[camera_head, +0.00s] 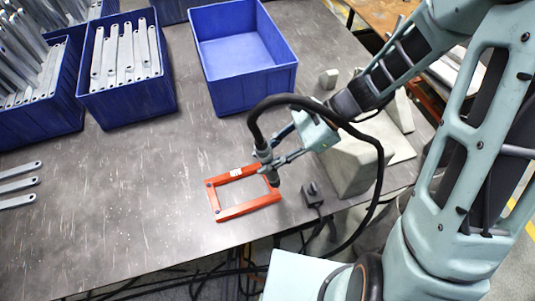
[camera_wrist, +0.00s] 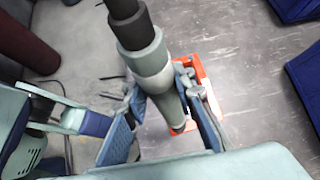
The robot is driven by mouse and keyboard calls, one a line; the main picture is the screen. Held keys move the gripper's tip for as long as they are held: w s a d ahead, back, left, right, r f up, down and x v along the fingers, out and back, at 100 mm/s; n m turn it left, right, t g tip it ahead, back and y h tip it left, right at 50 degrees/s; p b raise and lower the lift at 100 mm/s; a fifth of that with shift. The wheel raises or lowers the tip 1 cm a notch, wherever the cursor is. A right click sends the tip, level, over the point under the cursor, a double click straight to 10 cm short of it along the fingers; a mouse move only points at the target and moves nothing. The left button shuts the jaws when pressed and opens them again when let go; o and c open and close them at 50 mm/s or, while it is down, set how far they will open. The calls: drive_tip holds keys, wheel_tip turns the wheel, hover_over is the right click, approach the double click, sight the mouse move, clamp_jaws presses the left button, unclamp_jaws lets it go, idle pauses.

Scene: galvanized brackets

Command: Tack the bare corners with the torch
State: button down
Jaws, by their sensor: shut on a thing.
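My gripper (camera_head: 277,163) is shut on the welding torch (camera_head: 265,156), a grey tube with a thick black cable looping back over my arm. In the wrist view the torch (camera_wrist: 150,58) runs between my two fingers. An orange-red rectangular frame (camera_head: 248,207) lies flat near the table's front edge, with a small white label on its far side. The torch's lower end is over the frame's right end and hides its far right corner. I cannot tell whether the tip touches. The frame also shows behind my fingers in the wrist view (camera_wrist: 196,69). Small dark spots mark its left corners.
An empty blue bin (camera_head: 245,91) stands at the back. Blue bins of grey strips (camera_head: 127,100) stand at the back left; several loose strips (camera_head: 18,186) lie at the left edge. A grey block (camera_head: 352,170) and a small dark object (camera_head: 312,194) are right of the frame.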

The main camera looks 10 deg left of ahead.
drive_tip(key=shift+w+f, duration=0.1)
drive_tip(key=shift+w, duration=0.15)
wheel_tip(320, 180, down, 6)
drive_tip(key=b, duration=0.5)
drive_tip(key=shift+s+d+f+b, duration=0.1)
drive_tip(key=shift+d+f+b, duration=0.05)
drive_tip(key=shift+f+b, duration=0.35)
idle(2.5)
drive_tip(key=shift+r, duration=0.1)
wheel_tip(320, 180, up, 6)
drive_tip(key=p, duration=0.5)
